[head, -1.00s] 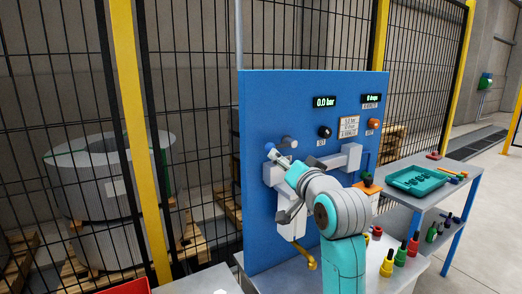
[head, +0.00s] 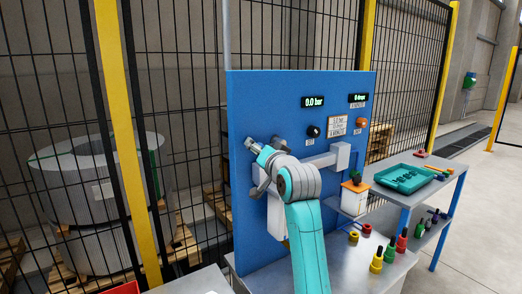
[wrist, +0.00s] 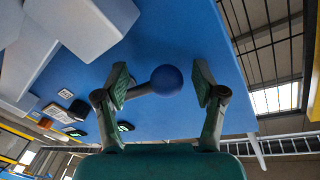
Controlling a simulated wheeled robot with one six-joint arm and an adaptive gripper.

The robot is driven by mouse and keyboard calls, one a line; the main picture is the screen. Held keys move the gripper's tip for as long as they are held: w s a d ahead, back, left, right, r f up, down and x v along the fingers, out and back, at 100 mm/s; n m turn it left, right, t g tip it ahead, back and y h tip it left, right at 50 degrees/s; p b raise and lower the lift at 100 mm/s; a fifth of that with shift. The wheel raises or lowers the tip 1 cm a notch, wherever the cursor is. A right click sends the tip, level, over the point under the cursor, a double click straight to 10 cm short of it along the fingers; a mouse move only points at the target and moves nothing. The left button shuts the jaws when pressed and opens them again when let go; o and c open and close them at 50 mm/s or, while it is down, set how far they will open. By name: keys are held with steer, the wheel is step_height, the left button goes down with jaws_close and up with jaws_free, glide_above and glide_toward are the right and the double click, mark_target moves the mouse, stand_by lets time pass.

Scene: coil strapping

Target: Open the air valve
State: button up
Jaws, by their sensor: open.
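The air valve's lever shows in the wrist view as a dark blue ball knob (wrist: 166,80) on a thin grey stem that runs left towards the blue panel. My gripper (wrist: 162,77) is open, with its two green-padded fingers on either side of the ball. I see gaps on both sides, and the ball is not clamped. In the head view my gripper is in front of the upper left of the blue panel (head: 300,90), and my arm hides most of the lever. The pressure display (head: 314,101) reads 0.0 bar.
Grey blocks (wrist: 95,20) stick out from the panel close to my gripper. A dark knob (head: 313,131) and an orange knob (head: 361,123) sit to the right. A teal tray (head: 403,178) lies on a side table.

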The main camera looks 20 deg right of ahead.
jaws_close()
steer(key=shift+r, duration=0.15)
